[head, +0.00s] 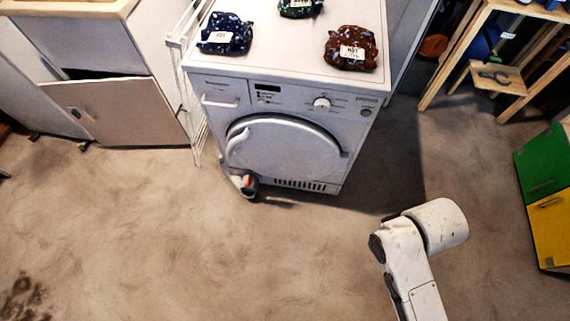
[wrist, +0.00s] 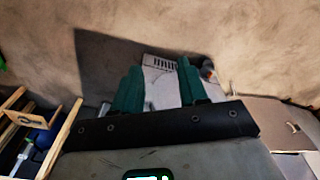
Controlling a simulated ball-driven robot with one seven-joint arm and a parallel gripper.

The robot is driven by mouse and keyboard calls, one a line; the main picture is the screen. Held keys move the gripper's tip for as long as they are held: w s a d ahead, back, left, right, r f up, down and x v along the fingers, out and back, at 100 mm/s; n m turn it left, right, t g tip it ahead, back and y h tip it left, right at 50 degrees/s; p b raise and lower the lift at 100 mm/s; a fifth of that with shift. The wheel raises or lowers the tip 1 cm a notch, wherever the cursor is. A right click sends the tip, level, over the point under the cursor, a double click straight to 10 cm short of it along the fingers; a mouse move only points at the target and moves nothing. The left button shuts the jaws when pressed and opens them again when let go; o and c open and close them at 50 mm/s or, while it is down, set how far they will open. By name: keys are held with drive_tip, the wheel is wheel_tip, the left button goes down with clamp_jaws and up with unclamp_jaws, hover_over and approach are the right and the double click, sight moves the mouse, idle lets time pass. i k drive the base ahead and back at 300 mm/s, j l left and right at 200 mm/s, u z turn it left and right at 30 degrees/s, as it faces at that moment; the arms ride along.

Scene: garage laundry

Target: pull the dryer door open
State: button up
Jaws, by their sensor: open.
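The white dryer (head: 215,88) stands upright in the upper middle of the head view. Its round white door (head: 285,150) faces the floor in front and looks shut, with a pale curved grip at its left edge. In the wrist view, part of the dryer's front with its dark vent slots (wrist: 163,64) shows between the fingers. My gripper (wrist: 160,67) has two teal fingers, spread apart with nothing held between them. It is apart from the door, whose grip is hidden in the wrist view. The head view shows only my arm at the lower right, not the gripper.
Blue, green and brown labelled bundles (head: 225,34) (head: 300,7) (head: 350,48) lie on the dryer. A small grey-and-orange object (head: 245,184) sits on the floor by its lower left corner. A white rack and cabinet (head: 115,108) stand left, a wooden shelf (head: 500,78) right. Front floor is clear.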

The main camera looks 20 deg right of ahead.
sight(283, 147)
drive_tip(key=i+u, duration=0.1)
drive_tip(key=u, duration=0.3)
drive_tip(key=l+u, duration=0.1)
drive_tip(key=u, duration=0.35)
drive_tip(key=i+l+u, duration=0.1)
drive_tip(key=u, duration=0.3)
drive_tip(key=i+l+u, duration=0.2)
drive_tip(key=l, duration=0.2)
drive_tip(key=i+l+u, duration=0.2)
drive_tip(key=l, duration=0.25)
drive_tip(key=l+u, duration=0.25)
drive_tip(key=l, duration=0.15)
drive_tip(key=l+u, duration=0.2)
drive_tip(key=l, duration=0.65)
drive_tip(key=i+l, duration=0.1)
drive_tip(key=l, duration=0.25)
